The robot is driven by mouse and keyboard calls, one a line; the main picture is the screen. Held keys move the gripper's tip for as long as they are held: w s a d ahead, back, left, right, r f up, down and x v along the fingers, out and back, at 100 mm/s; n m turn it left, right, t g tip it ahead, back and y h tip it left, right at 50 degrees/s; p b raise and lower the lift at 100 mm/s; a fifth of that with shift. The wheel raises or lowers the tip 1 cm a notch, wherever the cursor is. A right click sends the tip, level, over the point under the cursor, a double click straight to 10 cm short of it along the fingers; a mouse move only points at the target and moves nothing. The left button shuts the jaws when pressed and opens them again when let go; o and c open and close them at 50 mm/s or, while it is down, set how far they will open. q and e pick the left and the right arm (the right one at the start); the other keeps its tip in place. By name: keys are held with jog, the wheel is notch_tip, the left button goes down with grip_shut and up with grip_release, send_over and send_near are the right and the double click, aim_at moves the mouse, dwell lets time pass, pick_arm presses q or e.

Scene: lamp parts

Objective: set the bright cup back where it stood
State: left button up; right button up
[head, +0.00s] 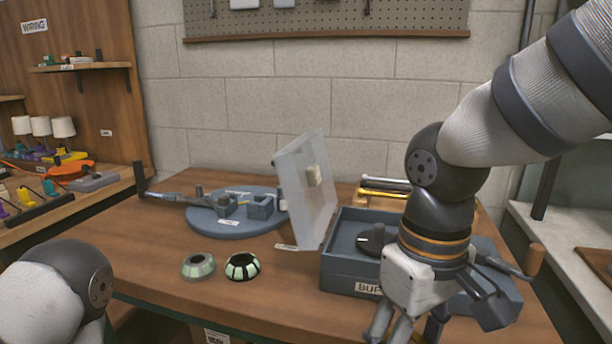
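Two small cup-like rings stand side by side on the wooden table. The left ring (198,267) is pale grey-green. The right ring (242,267) is dark with bright pale-green panels. I cannot tell for sure which one is the bright cup. My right gripper (432,322) hangs over the front right of the table, in front of the blue-grey box, well to the right of both rings. Its fingertips run to the bottom edge, so I cannot tell its opening or whether it holds anything. My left arm shows at lower left, but its gripper is out of view.
The blue-grey box (340,270) has a raised clear lid (308,195) and a dark knob (374,240) inside. A round blue-grey base (235,228) with jointed lamp parts lies behind the rings. Shelves stand at left. The table front around the rings is clear.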

jog(key=d+f+m, duration=0.5)
jog(key=f, duration=0.4)
jog(key=shift+s+d+f, duration=0.2)
jog(key=shift+d+f, duration=0.15)
jog(key=shift+d, duration=0.05)
